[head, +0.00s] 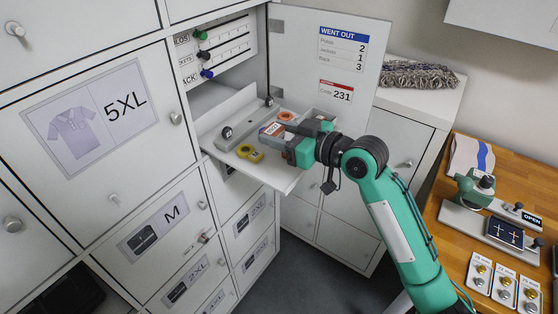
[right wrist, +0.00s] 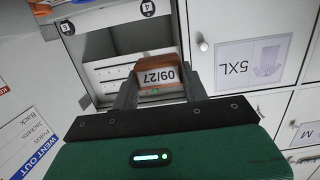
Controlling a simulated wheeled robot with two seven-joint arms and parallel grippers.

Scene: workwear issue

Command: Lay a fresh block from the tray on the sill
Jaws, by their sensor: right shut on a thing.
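My right gripper (head: 284,138) reaches in from the right over the pull-out shelf of the open cabinet. It is shut on an orange-brown block with a white label; in the right wrist view the block (right wrist: 157,76) sits between the fingertips and its label reads 09/27 upside down. A grey tray (head: 312,116) lies behind the gripper and is partly hidden by it, so its contents are hard to tell. The white shelf (head: 283,176) forms a sill at the cabinet opening. My left gripper is not in view.
A grey bar (head: 243,122) with two round number dials lies on the shelf. A yellow object (head: 249,152) sits near the front edge. The open door (head: 320,62) stands behind my gripper. Coloured sliders (head: 204,55) are inside the cabinet. A wooden counter (head: 432,215) is at right.

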